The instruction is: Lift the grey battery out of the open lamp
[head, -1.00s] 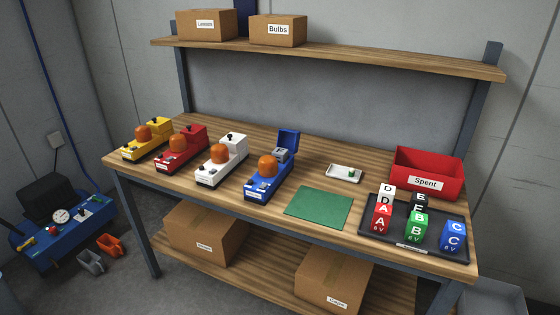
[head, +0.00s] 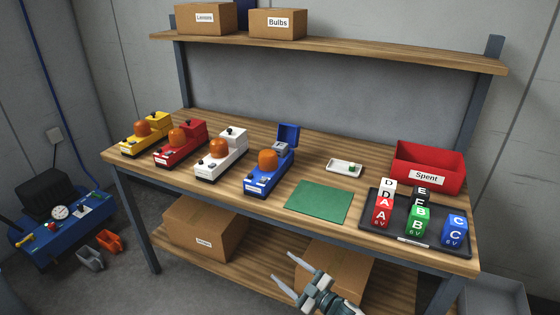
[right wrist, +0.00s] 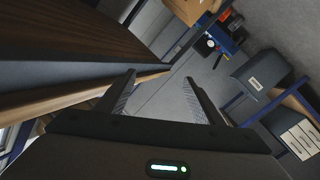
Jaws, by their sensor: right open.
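The open lamp is the blue one (head: 262,182), standing on the bench with its blue lid (head: 289,134) raised at the back. The grey battery (head: 281,148) shows in its open rear box, below the lid; only its upper part is visible. My right gripper (head: 274,267) is low at the bottom of the head view, in front of the bench edge, well apart from the lamp. It is open and empty; its two spread fingers also show in the right wrist view (right wrist: 160,79). My left gripper is not in view.
White (head: 209,172), red (head: 170,160) and yellow (head: 135,148) lamps stand left of the blue one. A green mat (head: 318,201) lies clear to its right. Beyond are a small white tray (head: 337,171), a black tray (head: 377,232) of lettered blocks and a red Spent bin (head: 427,178).

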